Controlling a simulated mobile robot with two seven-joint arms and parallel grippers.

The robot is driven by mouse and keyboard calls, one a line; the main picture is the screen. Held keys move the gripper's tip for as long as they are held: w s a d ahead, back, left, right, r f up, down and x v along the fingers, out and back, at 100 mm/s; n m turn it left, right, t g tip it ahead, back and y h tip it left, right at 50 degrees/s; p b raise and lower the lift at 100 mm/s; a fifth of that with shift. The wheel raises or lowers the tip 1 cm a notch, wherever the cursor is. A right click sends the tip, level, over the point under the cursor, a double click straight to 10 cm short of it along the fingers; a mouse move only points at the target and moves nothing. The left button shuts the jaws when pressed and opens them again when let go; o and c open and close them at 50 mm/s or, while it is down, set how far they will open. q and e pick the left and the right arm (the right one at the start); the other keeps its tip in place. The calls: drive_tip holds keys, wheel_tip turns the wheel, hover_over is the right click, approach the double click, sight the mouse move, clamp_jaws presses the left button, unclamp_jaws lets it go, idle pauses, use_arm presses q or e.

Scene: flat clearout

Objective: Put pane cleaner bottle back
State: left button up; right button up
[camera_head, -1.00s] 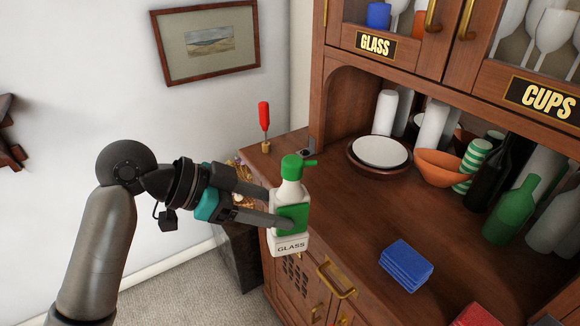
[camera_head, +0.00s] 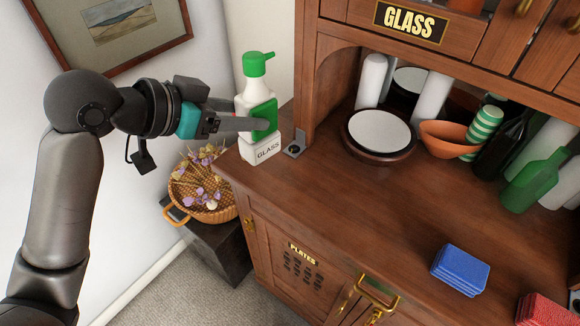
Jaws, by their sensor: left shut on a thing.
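The bottle is upright at the left end of the wooden cabinet's counter (camera_head: 330,205). Its base appears at or just above the counter; I cannot tell whether it touches. My right gripper is not in view.
A small dark metal piece (camera_head: 294,150) lies right of the bottle, by the cabinet post. A white plate (camera_head: 380,131), an orange bowl (camera_head: 446,138) and a green bottle (camera_head: 530,182) stand further right. A blue cloth stack (camera_head: 460,268) lies in front. A flower basket (camera_head: 203,198) stands lower left.

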use_arm(q)
drive_tip(key=w+d+r+n+t+y+p, duration=0.1)
drive_tip(key=w+d+r+n+p, duration=0.15)
drive_tip(key=d+r, duration=0.4)
wheel_tip(320, 180, down, 19)
drive_tip(key=b, duration=0.4)
drive_tip(key=shift+w+t, duration=0.3)
drive_tip(key=shift+w, duration=0.05)
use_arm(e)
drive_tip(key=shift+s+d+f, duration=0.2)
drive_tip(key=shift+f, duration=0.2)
use_arm(q)
drive_tip(key=shift+m, duration=0.25)
drive_tip(key=o, duration=0.8)
drive_tip(key=shift+f, duration=0.1)
drive_tip(key=p+v, duration=0.1)
drive_tip(key=v, duration=1.1)
drive_tip(key=shift+d+r+p, duration=0.1)
drive_tip(key=shift+r+p, duration=0.15)
drive_tip(key=shift+p, duration=0.1)
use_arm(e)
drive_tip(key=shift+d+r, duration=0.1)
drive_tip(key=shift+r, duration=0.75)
